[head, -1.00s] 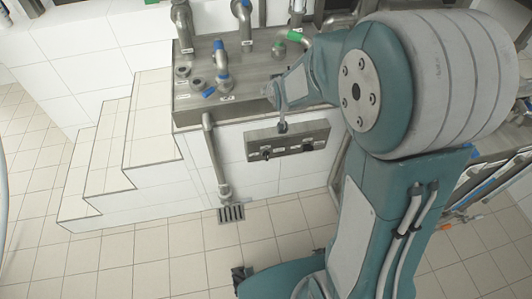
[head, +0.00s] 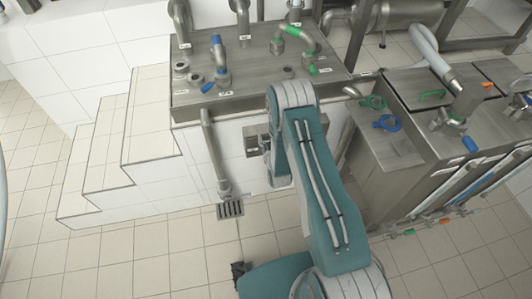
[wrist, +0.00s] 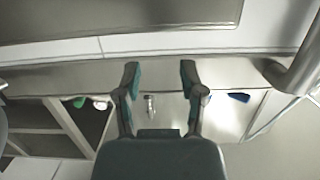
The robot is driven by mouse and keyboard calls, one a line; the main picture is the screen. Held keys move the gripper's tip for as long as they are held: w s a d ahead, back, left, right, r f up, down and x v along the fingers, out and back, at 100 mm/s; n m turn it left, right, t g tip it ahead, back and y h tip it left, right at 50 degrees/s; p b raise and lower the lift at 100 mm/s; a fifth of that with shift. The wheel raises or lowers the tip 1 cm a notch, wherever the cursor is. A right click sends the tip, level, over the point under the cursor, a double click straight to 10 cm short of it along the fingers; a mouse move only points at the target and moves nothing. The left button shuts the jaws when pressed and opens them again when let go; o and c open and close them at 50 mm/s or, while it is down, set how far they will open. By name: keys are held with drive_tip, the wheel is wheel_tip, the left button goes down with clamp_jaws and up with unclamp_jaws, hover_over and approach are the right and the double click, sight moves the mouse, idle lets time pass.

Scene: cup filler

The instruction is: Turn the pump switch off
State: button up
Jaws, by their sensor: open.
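The grey control box (head: 255,140) is on the front of the white tiled block in the head view. Only its left part shows; my arm covers the rest, and I cannot make out the pump switch or its position. In the wrist view my gripper (wrist: 160,75) is open, with its two fingers apart and nothing between them. A grey metal panel (wrist: 120,16) crosses the top of that view, beyond the fingertips; I cannot tell whether it is the control box. My gripper is hidden behind my arm in the head view.
A steel counter (head: 330,69) with pipes and blue and green handles tops the block. White steps (head: 98,170) are at left. Steel cabinets (head: 395,150) with coloured handles stand at right. The tiled floor has a drain (head: 231,209). A pipe (wrist: 298,65) shows at right in the wrist view.

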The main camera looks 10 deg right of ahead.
drive_tip(key=s+f+t, duration=0.2)
drive_tip(key=s+f, duration=0.8)
drive_tip(key=f, duration=0.1)
drive_tip(key=w, duration=1.1)
clamp_jaws()
